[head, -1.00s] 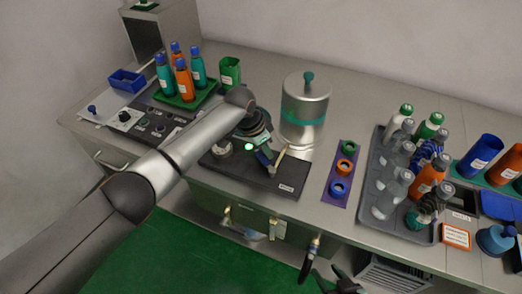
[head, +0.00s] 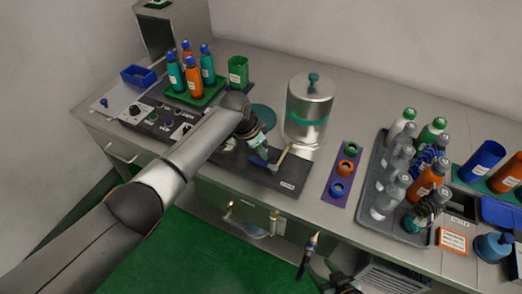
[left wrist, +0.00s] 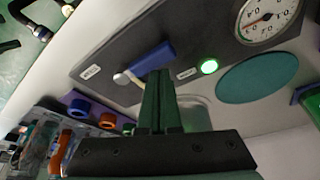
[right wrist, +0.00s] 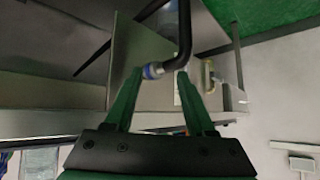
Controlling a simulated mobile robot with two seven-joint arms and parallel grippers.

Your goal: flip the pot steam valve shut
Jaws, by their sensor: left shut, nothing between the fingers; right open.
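The metal pot (head: 307,112) with a teal band and knob stands upright behind a dark panel (head: 290,176). My left gripper (head: 260,147) is shut and empty, above the panel beside the lever. In the left wrist view its fingertips (left wrist: 160,73) overlap the lever's near end; I cannot tell whether they touch. My right gripper (right wrist: 158,85) is open, low in front of the counter.
The panel carries a gauge (left wrist: 268,18) and a lit green lamp (left wrist: 209,66). A teal disc (left wrist: 257,78) lies beside it. A purple strip with rings (head: 333,196) and a grey bottle tray (head: 376,217) stand right. A black bent bar (right wrist: 184,35) shows near my right fingers.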

